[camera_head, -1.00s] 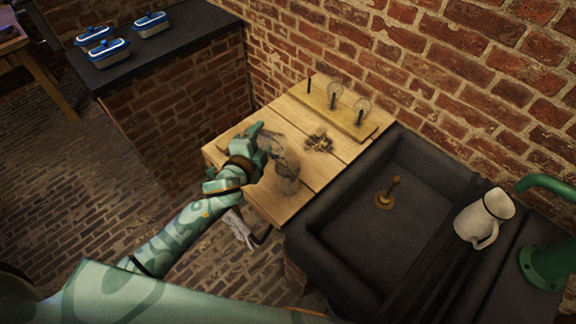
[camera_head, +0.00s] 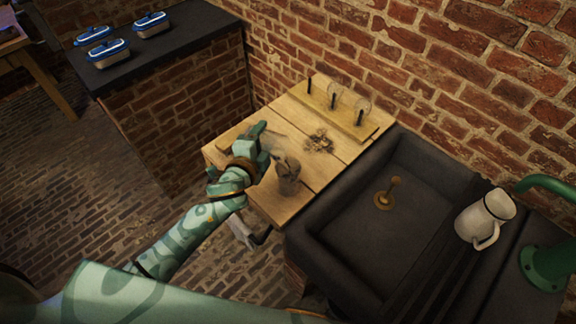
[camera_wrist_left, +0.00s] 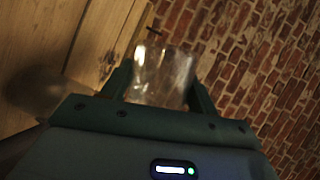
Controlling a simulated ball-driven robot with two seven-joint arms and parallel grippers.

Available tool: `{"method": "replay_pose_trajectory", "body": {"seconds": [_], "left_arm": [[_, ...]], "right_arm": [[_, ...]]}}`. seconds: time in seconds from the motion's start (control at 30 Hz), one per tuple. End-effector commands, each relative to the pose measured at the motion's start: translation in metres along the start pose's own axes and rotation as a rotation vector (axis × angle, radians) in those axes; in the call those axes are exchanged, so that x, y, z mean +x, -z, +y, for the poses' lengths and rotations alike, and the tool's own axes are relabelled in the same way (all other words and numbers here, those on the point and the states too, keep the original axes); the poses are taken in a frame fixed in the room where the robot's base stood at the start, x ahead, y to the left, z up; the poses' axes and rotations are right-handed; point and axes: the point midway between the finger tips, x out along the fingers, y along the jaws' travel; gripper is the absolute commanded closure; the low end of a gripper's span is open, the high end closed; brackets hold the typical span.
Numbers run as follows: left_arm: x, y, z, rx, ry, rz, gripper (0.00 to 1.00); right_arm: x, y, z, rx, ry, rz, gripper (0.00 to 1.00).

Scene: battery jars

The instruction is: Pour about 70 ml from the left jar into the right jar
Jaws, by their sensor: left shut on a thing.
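My left gripper (camera_head: 266,148) is over the wooden table top (camera_head: 222,150), shut on a clear glass jar. The held jar (camera_wrist_left: 163,72) shows between the two fingers in the left wrist view; it looks tilted, and I cannot tell how much is in it. In the head view it is faint and partly hidden by the gripper. A second glass jar (camera_head: 288,180) stands upright on the table, just right of and below the gripper, with a greyish look. A blurred jar shape (camera_wrist_left: 38,90) shows at the left of the wrist view. My right gripper is not in view.
A wooden rack (camera_head: 352,118) with dark pegs and upturned glasses stands at the table's back. A dark patch of small bits (camera_head: 319,142) lies mid-table. The dark sink (camera_head: 350,225) adjoins on the right, with a white pitcher (camera_head: 478,222) beyond. Blue-lidded boxes (camera_head: 108,54) sit back left.

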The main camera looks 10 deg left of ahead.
Motion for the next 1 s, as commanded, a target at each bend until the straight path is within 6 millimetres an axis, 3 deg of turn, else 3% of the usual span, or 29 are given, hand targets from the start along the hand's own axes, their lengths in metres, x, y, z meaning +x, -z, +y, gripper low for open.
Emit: {"method": "replay_pose_trajectory", "body": {"seconds": [0.57, 0.67, 0.73, 0.87, 1.0], "left_arm": [[0.000, -0.001, -0.004, 0.053, 0.021, -0.010, 0.71], [0.006, -0.017, -0.001, -0.084, -0.031, 0.014, 0.71], [0.007, -0.017, 0.003, -0.233, -0.083, 0.039, 0.71], [0.009, -0.017, 0.014, -0.303, -0.106, 0.055, 0.71], [0.009, -0.016, 0.011, -0.402, -0.140, 0.074, 0.71]], "right_arm": [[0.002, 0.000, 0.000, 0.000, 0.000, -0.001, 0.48], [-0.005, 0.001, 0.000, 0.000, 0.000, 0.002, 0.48], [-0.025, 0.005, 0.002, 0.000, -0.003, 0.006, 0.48], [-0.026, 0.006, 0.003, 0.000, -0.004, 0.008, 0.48], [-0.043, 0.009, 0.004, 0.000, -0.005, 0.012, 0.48]]}}
